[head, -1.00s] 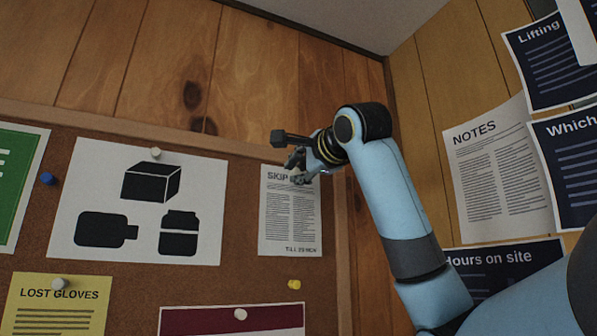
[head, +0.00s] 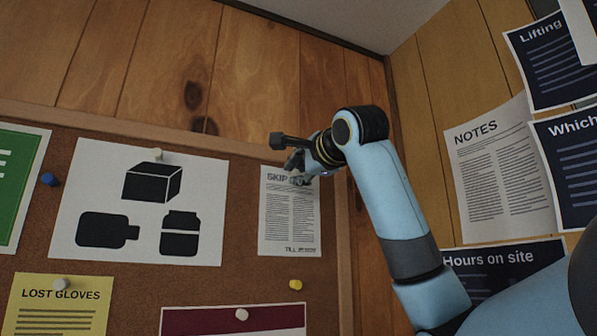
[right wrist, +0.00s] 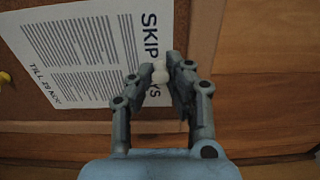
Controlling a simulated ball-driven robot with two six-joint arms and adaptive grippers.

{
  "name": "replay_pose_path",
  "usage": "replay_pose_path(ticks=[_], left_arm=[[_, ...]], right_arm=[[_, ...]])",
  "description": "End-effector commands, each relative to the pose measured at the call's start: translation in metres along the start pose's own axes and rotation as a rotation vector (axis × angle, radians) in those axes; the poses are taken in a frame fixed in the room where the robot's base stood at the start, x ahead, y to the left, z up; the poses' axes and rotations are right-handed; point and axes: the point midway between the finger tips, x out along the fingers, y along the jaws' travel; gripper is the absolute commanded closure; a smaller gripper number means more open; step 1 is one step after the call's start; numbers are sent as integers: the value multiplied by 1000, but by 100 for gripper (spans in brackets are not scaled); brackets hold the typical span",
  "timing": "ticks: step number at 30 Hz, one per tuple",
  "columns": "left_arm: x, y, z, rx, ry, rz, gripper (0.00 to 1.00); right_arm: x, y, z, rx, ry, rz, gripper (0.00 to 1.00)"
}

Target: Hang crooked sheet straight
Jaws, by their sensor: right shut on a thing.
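The white "SKIP" sheet (head: 289,222) hangs on the cork board near its right edge, its sides looking about in line with the board's frame. It also shows in the right wrist view (right wrist: 80,45), turned on its side by the camera. My right gripper (head: 297,179) is at the top of this sheet and covers part of its heading. In the right wrist view its fingertips (right wrist: 162,75) are shut on a white pin (right wrist: 159,73) at the sheet's heading end. Whether the pin's point is in the board is hidden. My left gripper is not in view.
The cork board (head: 240,275) has a wooden frame (head: 342,260). A pictogram sheet (head: 140,245) hangs to the left. A yellow pin (head: 295,284) sits below the SKIP sheet, above a maroon-edged sheet (head: 215,320). A "NOTES" sheet (head: 497,175) hangs on the right wall.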

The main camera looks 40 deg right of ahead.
Motion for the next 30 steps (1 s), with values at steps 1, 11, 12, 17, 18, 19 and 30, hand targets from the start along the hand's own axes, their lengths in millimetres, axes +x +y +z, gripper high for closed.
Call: replay_pose_path(ticks=[1, 11, 12, 17, 18, 19, 30], left_arm=[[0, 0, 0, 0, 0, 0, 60], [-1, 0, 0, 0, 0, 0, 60], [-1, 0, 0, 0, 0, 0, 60], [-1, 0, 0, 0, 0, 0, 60], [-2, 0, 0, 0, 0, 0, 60], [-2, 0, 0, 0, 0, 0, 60], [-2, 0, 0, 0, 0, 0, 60]], right_arm=[[1, 0, 0, 0, 0, 0, 100], [5, 0, 0, 0, 0, 0, 100], [5, 0, 0, 0, 0, 0, 100], [7, 0, 0, 0, 0, 0, 100], [8, 0, 0, 0, 0, 0, 100], [8, 0, 0, 0, -1, 0, 100], [10, 0, 0, 0, -1, 0, 100]])
